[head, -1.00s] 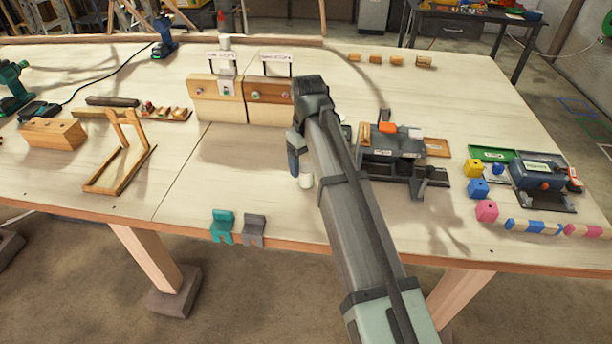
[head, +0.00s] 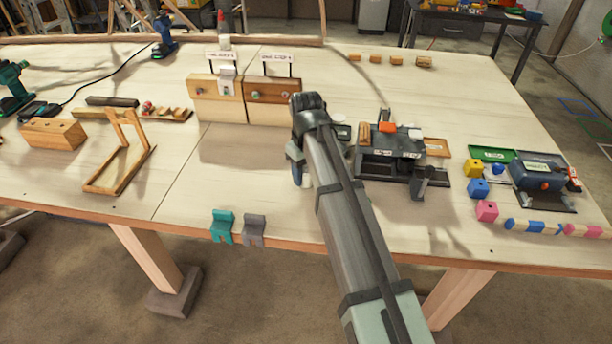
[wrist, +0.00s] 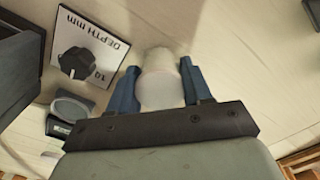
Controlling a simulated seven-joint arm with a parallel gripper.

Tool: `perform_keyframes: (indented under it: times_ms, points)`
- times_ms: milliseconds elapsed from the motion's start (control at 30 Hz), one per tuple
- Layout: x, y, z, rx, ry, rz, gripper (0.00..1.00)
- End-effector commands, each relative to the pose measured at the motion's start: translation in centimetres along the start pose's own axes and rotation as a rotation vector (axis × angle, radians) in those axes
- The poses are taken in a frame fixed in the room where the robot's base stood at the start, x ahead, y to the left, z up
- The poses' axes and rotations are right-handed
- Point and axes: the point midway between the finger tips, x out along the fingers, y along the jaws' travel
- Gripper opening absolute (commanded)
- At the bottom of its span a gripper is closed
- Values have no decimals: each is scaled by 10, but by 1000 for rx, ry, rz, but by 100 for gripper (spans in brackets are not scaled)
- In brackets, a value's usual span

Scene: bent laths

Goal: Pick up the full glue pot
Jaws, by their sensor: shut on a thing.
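A plain white round pot (wrist: 162,88) stands between the two blue fingers of my gripper (wrist: 160,76) in the wrist view. The fingers touch it from both sides and are shut on it. Its contents cannot be seen, so I cannot tell how full it is. In the head view my gripper (head: 300,176) is low over the middle of the table, in front of the wooden blocks, and the pot is hidden behind it.
A dial plate marked "DEPTH mm" (wrist: 88,48) lies close to the left of the fingers. A dark fixture (head: 392,150) stands right of my gripper. Two wooden blocks with knobs (head: 217,98) (head: 270,102) stand behind it. Teal (head: 222,228) and grey (head: 254,230) clips sit at the front edge.

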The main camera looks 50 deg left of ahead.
Motion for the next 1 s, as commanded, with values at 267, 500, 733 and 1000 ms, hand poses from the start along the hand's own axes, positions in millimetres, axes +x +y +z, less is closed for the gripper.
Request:
perform_keyframes:
  times_ms: [267, 500, 733, 1000]
  points:
    - [0, 0, 0, 0, 0, 0, 18]
    - [-4, 0, 0, 0, 0, 0, 18]
    - [-36, 0, -1, 0, 2, 1, 18]
    - [-79, 0, -1, 0, 1, 0, 18]
